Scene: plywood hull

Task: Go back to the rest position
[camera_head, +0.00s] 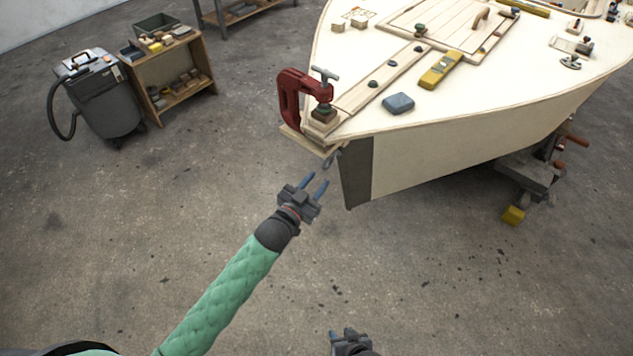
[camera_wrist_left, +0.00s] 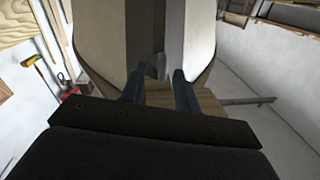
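My left gripper (camera_head: 317,180) is in front of the boat's bow, in open air over the concrete floor. Its two blue fingers are apart with nothing held between them. The fingers also show in the left wrist view (camera_wrist_left: 159,88), spread and pointing at the bow. A small grey metal fitting (camera_head: 329,160) on the bow lies just beyond the fingertips. It appears between the fingers in the left wrist view (camera_wrist_left: 158,66). My right gripper (camera_head: 349,338) is at the bottom edge, partly cut off; its opening is unclear.
The plywood hull (camera_head: 440,142) fills the upper right, with a red clamp (camera_head: 298,95) at its bow tip. A yellow tool (camera_head: 440,70) and a grey-blue block (camera_head: 398,103) lie on deck. A shop vacuum (camera_head: 100,95) and wooden shelf (camera_head: 168,72) stand left. The floor in front is clear.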

